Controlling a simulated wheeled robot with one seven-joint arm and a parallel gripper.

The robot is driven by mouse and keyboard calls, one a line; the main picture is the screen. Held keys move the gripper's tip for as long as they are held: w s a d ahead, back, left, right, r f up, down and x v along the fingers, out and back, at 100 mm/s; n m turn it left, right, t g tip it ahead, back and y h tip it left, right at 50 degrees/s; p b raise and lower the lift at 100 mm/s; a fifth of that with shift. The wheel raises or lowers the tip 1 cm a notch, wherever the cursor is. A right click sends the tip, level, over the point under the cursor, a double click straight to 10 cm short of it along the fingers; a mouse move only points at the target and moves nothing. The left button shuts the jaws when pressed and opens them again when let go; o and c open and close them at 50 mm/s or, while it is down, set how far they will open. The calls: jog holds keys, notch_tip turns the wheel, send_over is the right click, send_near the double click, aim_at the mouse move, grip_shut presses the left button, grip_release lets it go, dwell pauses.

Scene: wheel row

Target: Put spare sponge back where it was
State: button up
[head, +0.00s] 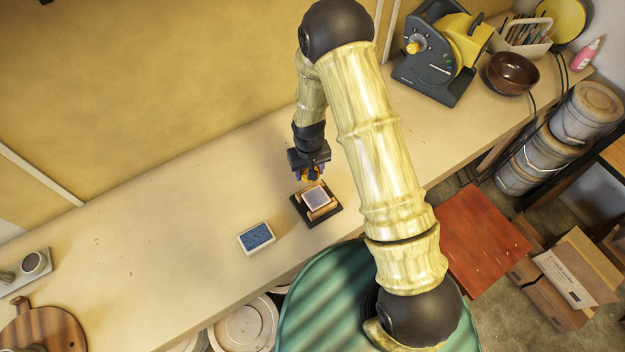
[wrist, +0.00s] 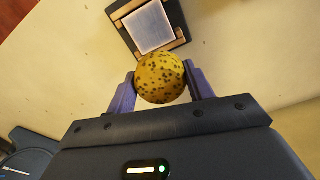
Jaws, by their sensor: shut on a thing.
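My gripper (head: 312,177) is shut on a round yellow sponge (wrist: 160,77) with dark specks. In the wrist view the sponge sits between the two purple fingers. My gripper is over the worktop, just behind a black holder (head: 331,215) that carries a pale grey square pad between light wooden strips. The holder also shows beyond the sponge in the wrist view (wrist: 184,42). Whether the sponge touches the worktop, I cannot tell.
A white tray with a blue speckled filling (head: 257,237) lies left of the holder. A black and yellow machine (head: 437,60) and a brown bowl (head: 512,72) stand at the right. A round wooden board (head: 42,330) is at the lower left. The worktop (head: 150,240) between is mostly clear.

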jog(key=w+d+f+m+b, duration=0.1)
jog(key=d+f, duration=0.1)
jog(key=d, duration=0.5)
jog(key=w+d+f+m+b, duration=0.1)
jog(key=d+f+m+b, duration=0.1)
jog(key=d, duration=0.6)
jog(key=shift+m, duration=0.3)
jog(key=shift+d+f, duration=0.1)
jog(key=shift+f, duration=0.05)
